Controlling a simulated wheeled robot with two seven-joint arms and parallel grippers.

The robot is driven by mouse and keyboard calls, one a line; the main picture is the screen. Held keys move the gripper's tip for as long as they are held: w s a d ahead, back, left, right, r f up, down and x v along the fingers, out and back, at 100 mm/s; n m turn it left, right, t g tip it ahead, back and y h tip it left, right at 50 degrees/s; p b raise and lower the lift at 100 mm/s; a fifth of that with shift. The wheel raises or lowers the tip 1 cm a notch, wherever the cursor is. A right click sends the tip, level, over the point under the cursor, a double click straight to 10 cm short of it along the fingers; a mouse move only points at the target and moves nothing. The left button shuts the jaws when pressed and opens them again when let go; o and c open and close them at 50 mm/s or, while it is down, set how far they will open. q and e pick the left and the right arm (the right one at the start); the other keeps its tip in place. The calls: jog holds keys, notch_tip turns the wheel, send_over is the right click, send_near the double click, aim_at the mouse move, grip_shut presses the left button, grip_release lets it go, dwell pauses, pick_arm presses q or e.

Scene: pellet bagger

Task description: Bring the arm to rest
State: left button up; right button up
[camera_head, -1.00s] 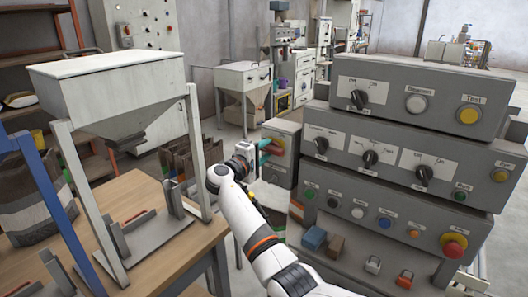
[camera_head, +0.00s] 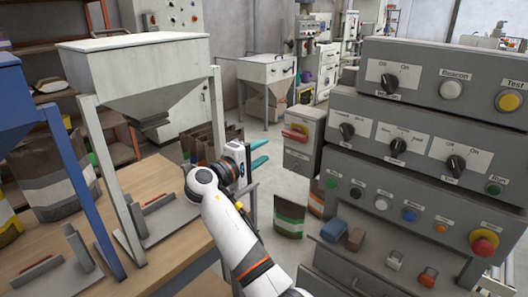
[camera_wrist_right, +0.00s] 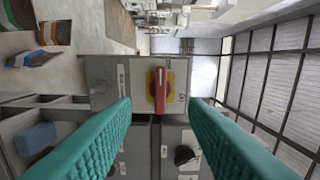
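My right arm reaches in from the bottom of the head view, over the gap between the wooden table and the control console. Its gripper (camera_head: 259,154) has teal fingers, held apart with nothing between them. It is left of a grey switch box (camera_head: 302,158) with a red rotary handle (camera_head: 295,133) on a yellow plate, and apart from it. In the right wrist view the red handle (camera_wrist_right: 160,91) shows beyond and between the two open fingers (camera_wrist_right: 158,135). My left gripper is not in view.
A grey console (camera_head: 420,150) with knobs and buttons stands right. A wooden table (camera_head: 140,190) with a white hopper (camera_head: 140,85) and a blue-framed hopper (camera_head: 15,100) stands left. A striped bag (camera_head: 290,217) is on the floor below my gripper.

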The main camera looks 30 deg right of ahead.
dwell(0.3)
notch_tip(320, 180, down, 25)
jog(key=a+n+t+y, duration=0.2)
jog(key=n+y, duration=0.3)
jog(key=y, duration=0.1)
jog(key=s+a+f+g+y, duration=0.15)
jog(key=s+f, duration=0.35)
jog(key=f, duration=0.6)
jog(key=s+a+f+g+y, duration=0.1)
jog(key=s+f+y, duration=0.35)
jog(key=f, duration=0.75)
jog(key=s+a+f+m+g+y, duration=0.1)
jog(key=s+f, duration=0.6)
jog(key=s, duration=0.4)
jog(key=s+a+f+m+g+y, duration=0.1)
jog(key=s+f+m+g, duration=0.1)
jog(key=s+f, duration=0.7)
jog(key=s+a+f+m+g+y, duration=0.15)
jog(key=s+f, duration=0.35)
jog(key=s, duration=0.8)
jog(key=s+d+f+m+y, duration=0.1)
jog(key=s+f+m, duration=0.1)
jog(key=s, duration=1.3)
jog(key=shift+d+f+m+g, duration=0.2)
jog(key=shift+f+m+g, duration=0.05)
jog(key=shift+m+g, duration=0.15)
jog(key=shift+s, duration=0.1)
